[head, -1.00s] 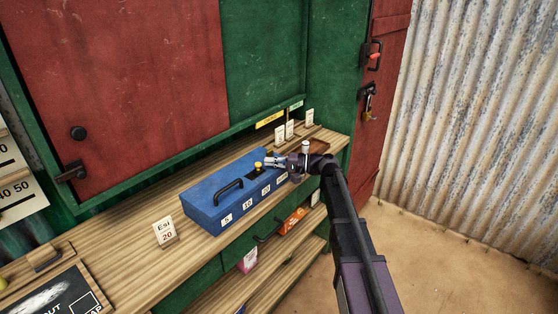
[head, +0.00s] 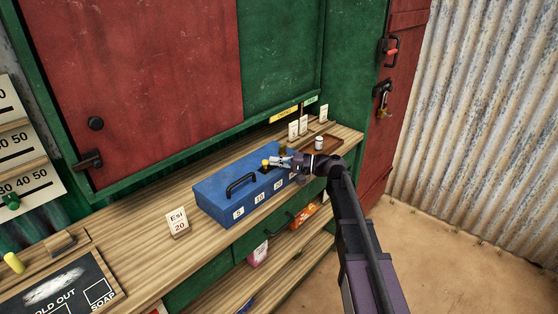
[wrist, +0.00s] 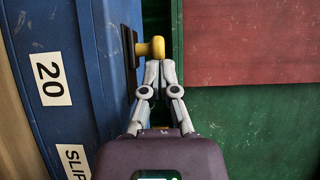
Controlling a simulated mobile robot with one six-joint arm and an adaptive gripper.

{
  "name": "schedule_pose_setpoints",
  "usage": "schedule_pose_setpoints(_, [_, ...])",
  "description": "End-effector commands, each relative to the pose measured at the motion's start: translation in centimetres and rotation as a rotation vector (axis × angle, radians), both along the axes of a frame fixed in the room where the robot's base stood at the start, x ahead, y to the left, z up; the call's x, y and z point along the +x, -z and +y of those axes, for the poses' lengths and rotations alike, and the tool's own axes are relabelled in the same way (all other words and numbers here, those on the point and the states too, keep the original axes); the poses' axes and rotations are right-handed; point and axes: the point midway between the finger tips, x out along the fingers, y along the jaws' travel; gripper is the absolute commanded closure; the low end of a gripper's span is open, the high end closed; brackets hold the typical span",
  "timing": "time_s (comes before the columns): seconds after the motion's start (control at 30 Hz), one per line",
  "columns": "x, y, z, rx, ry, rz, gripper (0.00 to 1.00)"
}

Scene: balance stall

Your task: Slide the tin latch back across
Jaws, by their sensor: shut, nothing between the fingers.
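The blue tin (head: 215,196) stands on the wooden counter with its lid down and a black handle on top. Its front carries number labels. The latch is a yellow knob (head: 266,163) on a dark plate on the tin's top, toward the right end. In the wrist view the yellow knob (wrist: 152,47) juts out beside the tin's blue surface (wrist: 95,60). My gripper (head: 274,160) is shut and empty, just right of the knob. In the wrist view its fingertips (wrist: 160,66) are together right against or very near the knob; contact is hard to tell.
A brown tray (head: 331,141) and a white-topped cylinder (head: 319,143) sit right of the tin. Price cards (head: 293,131) stand behind. An Esi card (head: 177,222) stands left of the tin. The red and green shutters (head: 280,60) rise close behind the counter.

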Motion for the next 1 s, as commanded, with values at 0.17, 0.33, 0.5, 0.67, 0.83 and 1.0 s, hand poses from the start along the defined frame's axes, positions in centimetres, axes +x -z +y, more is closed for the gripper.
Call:
schedule_pose_setpoints(0.17, [0.0, 0.0, 0.1, 0.0, -0.003, 0.0, 1.0])
schedule_pose_setpoints(0.33, [0.2, 0.0, -0.2, 0.0, -0.002, 0.0, 1.0])
schedule_pose_setpoints(0.5, [0.8, 0.0, -1.2, 0.0, -0.002, 0.0, 1.0])
schedule_pose_setpoints(0.67, [1.8, 0.0, -2.9, 0.0, 0.0, 0.0, 1.0])
schedule_pose_setpoints(0.83, [1.5, 0.0, -5.6, 0.0, 0.003, 0.0, 1.0])
schedule_pose_setpoints(1.0, [1.2, 0.0, -8.4, 0.0, 0.002, 0.0, 1.0])
